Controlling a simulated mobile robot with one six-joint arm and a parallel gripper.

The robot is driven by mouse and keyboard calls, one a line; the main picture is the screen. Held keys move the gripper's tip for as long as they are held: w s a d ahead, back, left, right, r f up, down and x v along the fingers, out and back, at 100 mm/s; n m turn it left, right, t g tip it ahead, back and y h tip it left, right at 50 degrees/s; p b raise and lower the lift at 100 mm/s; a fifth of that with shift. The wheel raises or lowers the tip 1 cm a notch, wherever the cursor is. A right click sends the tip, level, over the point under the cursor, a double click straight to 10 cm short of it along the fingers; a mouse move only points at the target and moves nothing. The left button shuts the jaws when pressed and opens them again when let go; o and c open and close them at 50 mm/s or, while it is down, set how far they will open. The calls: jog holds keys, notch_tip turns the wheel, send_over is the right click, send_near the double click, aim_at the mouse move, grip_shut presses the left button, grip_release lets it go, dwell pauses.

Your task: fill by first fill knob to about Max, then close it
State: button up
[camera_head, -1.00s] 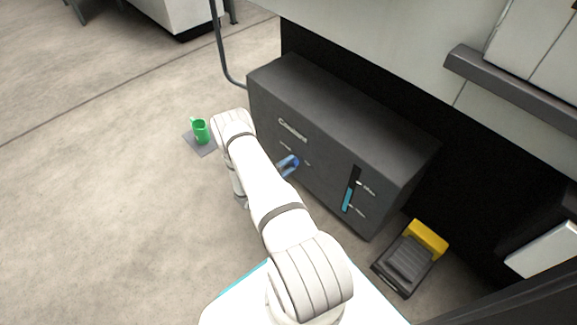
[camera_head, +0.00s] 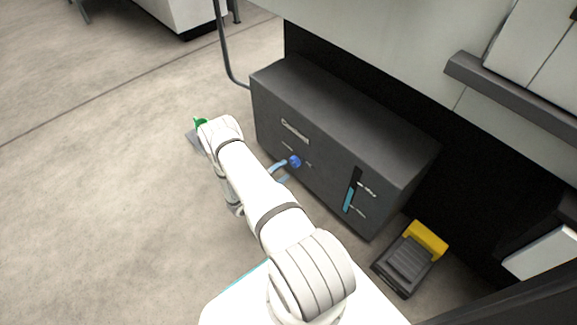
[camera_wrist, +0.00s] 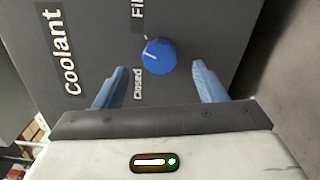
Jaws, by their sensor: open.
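The dark grey coolant tank (camera_head: 340,115) stands against the machine. Its blue fill knob (camera_head: 295,161) is on the front face and shows whole in the wrist view (camera_wrist: 159,56), between the words "Fill" and "Closed". Its white mark points left in that view; I cannot tell the exact setting. My gripper (camera_head: 281,173) is open and empty, its light blue fingers apart from the knob, one to each side in the wrist view. The level gauge (camera_head: 348,201) is at the tank's right, with blue liquid up to about the upper mark; its small labels are unreadable.
A black and yellow foot pedal (camera_head: 407,259) lies right of the tank. A hose (camera_head: 221,50) runs down beside the tank. The floor at left is clear.

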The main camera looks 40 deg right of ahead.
jog(key=shift+s+a+p, duration=0.15)
jog(key=shift+a+p, duration=0.15)
jog(key=shift+a, duration=1.35)
